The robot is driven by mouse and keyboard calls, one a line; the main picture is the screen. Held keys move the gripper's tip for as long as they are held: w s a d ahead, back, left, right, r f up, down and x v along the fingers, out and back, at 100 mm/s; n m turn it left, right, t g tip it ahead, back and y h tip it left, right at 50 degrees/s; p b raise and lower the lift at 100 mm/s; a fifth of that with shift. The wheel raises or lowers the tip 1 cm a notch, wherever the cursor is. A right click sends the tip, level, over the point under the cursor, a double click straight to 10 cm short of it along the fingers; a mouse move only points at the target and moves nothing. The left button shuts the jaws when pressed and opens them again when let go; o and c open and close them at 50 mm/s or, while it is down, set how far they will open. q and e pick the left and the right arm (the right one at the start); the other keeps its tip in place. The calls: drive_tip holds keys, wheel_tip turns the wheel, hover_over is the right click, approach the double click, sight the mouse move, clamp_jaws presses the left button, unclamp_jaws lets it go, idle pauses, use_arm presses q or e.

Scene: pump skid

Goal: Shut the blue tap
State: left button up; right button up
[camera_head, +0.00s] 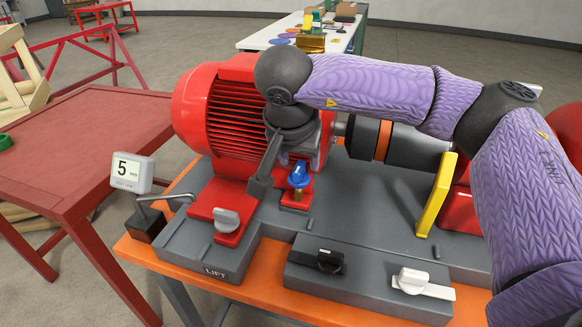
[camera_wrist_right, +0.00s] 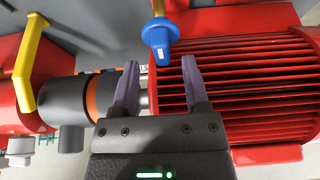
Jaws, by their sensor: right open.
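The blue tap (camera_head: 299,175) stands on a small red base on the grey deck, in front of the red motor. Its handle sits on a brass-coloured stem. In the right wrist view the blue tap (camera_wrist_right: 160,36) is just beyond the fingertips, roughly in line with the gap between them. My right gripper (camera_wrist_right: 160,74) is open and empty, its two fingers apart. In the head view my right gripper (camera_head: 267,165) reaches down beside the motor, left of the tap; its fingers are hard to separate there. My left gripper is not in view.
The finned red motor (camera_head: 225,110) is close behind the gripper. A grey knob (camera_head: 227,219), black switch (camera_head: 328,260) and white switch (camera_head: 420,282) lie along the front. A yellow bracket (camera_head: 436,196) stands right. A display reading 5 (camera_head: 132,171) is at left.

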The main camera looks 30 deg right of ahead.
drive_tip(key=shift+x, duration=1.2)
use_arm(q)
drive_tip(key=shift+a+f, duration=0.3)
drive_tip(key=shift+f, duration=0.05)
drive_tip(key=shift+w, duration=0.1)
use_arm(e)
drive_tip(key=shift+w, duration=0.1)
clamp_jaws()
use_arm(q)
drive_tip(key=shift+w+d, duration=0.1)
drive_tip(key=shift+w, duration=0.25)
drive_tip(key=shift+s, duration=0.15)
